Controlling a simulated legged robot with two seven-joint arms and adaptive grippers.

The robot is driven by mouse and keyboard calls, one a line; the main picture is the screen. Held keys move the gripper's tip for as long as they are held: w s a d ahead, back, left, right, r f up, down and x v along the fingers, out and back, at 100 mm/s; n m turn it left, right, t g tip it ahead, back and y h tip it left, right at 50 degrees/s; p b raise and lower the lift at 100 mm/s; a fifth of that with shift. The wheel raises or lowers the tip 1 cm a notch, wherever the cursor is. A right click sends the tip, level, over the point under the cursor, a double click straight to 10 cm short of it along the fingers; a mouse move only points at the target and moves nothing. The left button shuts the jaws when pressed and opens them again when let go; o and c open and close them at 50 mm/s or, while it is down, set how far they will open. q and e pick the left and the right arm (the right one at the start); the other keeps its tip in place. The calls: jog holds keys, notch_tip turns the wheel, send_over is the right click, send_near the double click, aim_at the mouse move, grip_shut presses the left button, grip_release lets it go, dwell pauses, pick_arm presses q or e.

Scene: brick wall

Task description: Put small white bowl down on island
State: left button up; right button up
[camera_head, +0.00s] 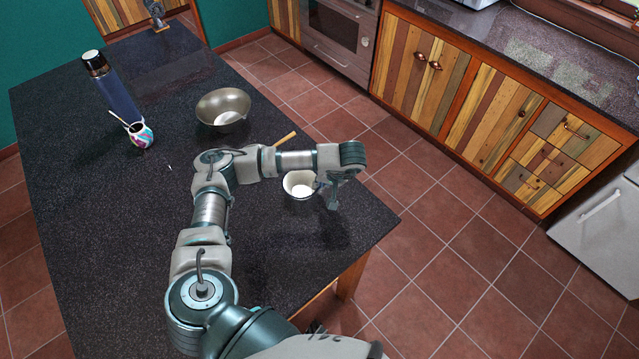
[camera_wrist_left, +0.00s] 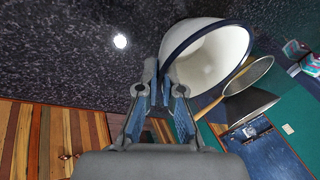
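The small white bowl (camera_head: 299,185) has a dark rim and is near the right edge of the dark speckled island (camera_head: 110,250). My left gripper (camera_head: 332,193) is at the bowl's right side, pointing down. In the left wrist view, the bowl (camera_wrist_left: 208,58) appears large beside the fingers, and its rim reaches in between the fingertips of my left gripper (camera_wrist_left: 163,88). The fingers look closed on the bowl's rim. I cannot tell whether the bowl's base touches the island. My arm hides part of the counter behind the bowl. My right gripper is not in view.
A metal bowl (camera_head: 223,108), a tall blue flask (camera_head: 112,90) and a colourful cup (camera_head: 140,134) stand on the island. A wooden handle (camera_head: 285,139) shows behind my arm. The island's front left area is clear. Cabinets (camera_head: 480,110) and an oven stand across the tiled floor.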

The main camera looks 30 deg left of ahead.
pick_arm(q)
jog(key=o, duration=0.4)
jog(key=shift+c, duration=0.2)
jog(key=shift+r, duration=0.15)
jog(key=p+v, duration=0.1)
jog(key=v, duration=1.1)
